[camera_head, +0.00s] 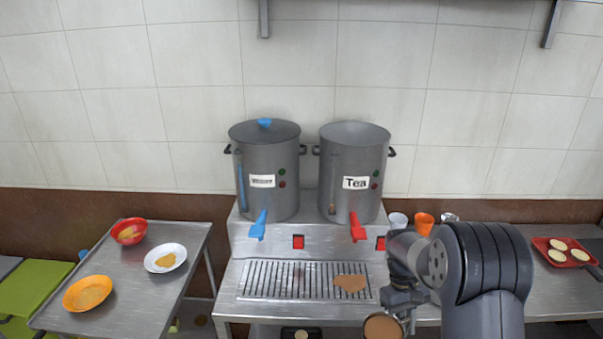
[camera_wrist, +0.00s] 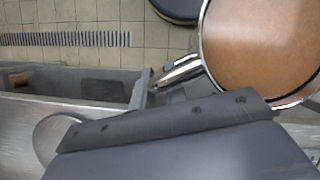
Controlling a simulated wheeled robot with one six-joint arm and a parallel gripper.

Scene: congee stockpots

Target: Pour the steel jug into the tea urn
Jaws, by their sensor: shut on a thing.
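The tea urn (camera_head: 340,190) is a grey steel pot labelled "Tea", with a red tap. It stands open, without a lid, at the back of the steel counter. My gripper (camera_head: 403,300) is in front of the counter, low and right of the urn. It is shut on the steel jug (camera_head: 383,328), whose brown contents show from above. In the wrist view the jug's steel rim (camera_wrist: 203,50) surrounds a brown liquid surface, with its handle at the jaws (camera_wrist: 155,88). The jug's lower part is hidden.
A second urn (camera_head: 283,195) with a lid and blue tap stands left of the tea urn. White and orange cups (camera_head: 424,220) stand behind my arm. A side table (camera_head: 130,290) with plates is at left, a red tray (camera_head: 568,260) at right. The drip grate (camera_head: 260,280) has a brown patch.

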